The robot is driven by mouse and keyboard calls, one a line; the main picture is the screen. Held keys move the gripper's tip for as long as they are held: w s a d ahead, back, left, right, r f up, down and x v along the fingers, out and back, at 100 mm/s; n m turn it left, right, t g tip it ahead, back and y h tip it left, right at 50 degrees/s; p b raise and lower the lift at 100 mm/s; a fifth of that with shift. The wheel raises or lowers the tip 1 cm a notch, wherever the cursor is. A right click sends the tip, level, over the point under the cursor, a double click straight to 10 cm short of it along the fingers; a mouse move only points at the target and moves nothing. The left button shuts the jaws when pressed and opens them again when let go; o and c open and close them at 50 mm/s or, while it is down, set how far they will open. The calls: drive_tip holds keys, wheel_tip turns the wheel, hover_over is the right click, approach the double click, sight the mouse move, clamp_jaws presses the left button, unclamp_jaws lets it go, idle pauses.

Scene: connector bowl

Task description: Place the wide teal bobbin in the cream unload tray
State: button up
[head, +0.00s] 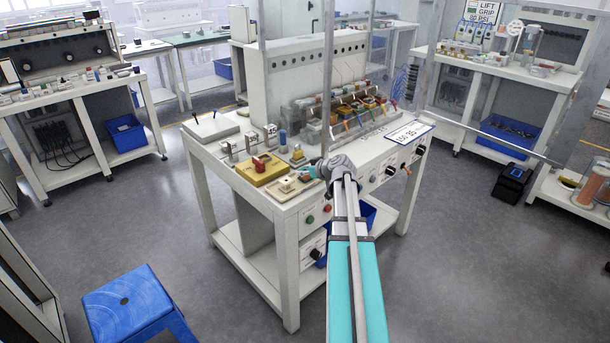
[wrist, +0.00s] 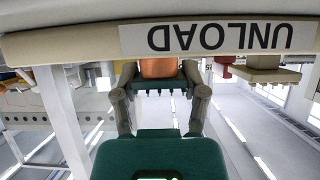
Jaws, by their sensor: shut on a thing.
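My gripper (wrist: 158,78) is shut on the wide teal bobbin (wrist: 158,86), which has a copper-coloured winding and a row of small pins. The wrist view is upside down. The cream unload tray (wrist: 85,40) shows there with its UNLOAD label, close to the held bobbin. I cannot tell whether bobbin and tray touch. In the head view my gripper (head: 313,171) is at the front left of the bench, over or beside the pale tray (head: 280,190). The gripper hides most of the bobbin there.
A cream part (wrist: 265,72) and a red part (wrist: 223,66) stand to the right in the wrist view. In the head view a yellow fixture (head: 263,173) with a red part lies left of my gripper. A rack of several coloured bobbins (head: 352,108) stands behind. A blue stool (head: 132,300) is on the floor.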

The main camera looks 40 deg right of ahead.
drive_tip(key=shift+f, duration=0.2)
drive_tip(key=o, duration=1.1)
drive_tip(key=shift+r, duration=0.1)
drive_tip(key=shift+r, duration=0.1)
drive_tip(key=shift+s+r, duration=0.2)
drive_tip(key=p+v, duration=0.5)
drive_tip(key=v, duration=0.6)
drive_tip(key=shift+s+p, duration=0.25)
drive_tip(key=shift+p, duration=0.15)
